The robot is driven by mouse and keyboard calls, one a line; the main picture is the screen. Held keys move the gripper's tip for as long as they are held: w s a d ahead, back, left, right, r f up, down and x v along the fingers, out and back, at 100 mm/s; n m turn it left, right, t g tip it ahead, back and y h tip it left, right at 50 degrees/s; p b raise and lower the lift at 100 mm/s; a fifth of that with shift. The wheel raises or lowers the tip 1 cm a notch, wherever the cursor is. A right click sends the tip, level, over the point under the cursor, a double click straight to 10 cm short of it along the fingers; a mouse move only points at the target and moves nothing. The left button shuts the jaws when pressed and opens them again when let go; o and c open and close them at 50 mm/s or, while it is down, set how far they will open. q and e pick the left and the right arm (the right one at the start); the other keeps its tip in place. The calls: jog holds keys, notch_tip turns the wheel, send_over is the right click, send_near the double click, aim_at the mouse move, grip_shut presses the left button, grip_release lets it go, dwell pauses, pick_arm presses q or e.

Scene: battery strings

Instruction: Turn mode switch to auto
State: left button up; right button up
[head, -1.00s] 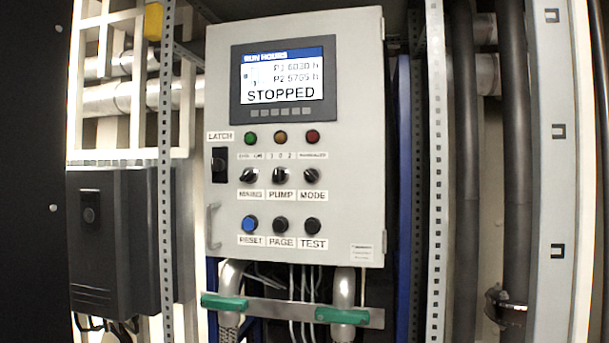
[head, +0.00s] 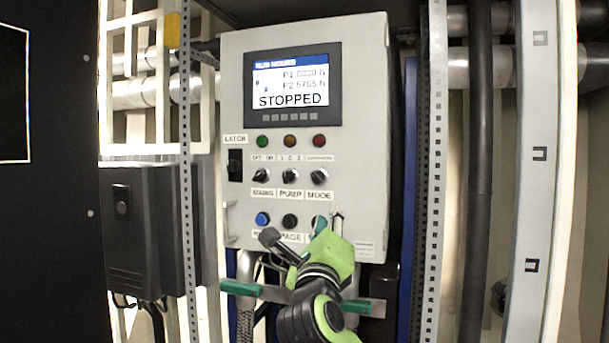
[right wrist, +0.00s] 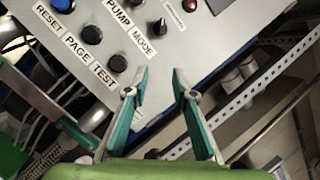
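The mode switch (head: 318,176) is a small black knob above the MODE label, at the right of the panel's knob row. It also shows in the right wrist view (right wrist: 157,27), above the fingers. Its position lettering is too small to read, and I cannot tell its setting. My right gripper (head: 329,221) is in front of the panel's lower right, below the switch and apart from it. In the right wrist view its two fingers (right wrist: 160,73) are open with nothing between them. It partly hides the bottom row in the head view. My left gripper is not in view.
The PUMP knob (head: 290,176) is left of the switch. Indicator lamps sit above, under a screen (head: 293,86) reading STOPPED. The black TEST button (right wrist: 118,63) is near the fingers. A slotted metal upright (head: 434,170) stands right of the cabinet.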

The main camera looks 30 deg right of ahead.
jog(key=s+a+r+t+y, duration=0.1)
jog(key=s+a+r+y, duration=0.1)
jog(key=a+r, duration=0.1)
jog(key=n+p, duration=0.1)
jog(key=p, duration=0.5)
send_near(317, 179)
jog(key=shift+y, duration=0.4)
jog(key=x, duration=0.7)
jog(key=shift+w+d+r, duration=0.15)
jog(key=shift+d+r, duration=0.1)
jog(key=shift+r, duration=0.05)
jog(key=shift+w+d, duration=0.25)
jog(key=shift+w, duration=0.25)
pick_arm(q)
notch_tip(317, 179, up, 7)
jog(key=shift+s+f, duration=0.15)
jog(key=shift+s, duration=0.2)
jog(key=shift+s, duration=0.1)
pick_arm(e)
grip_shut()
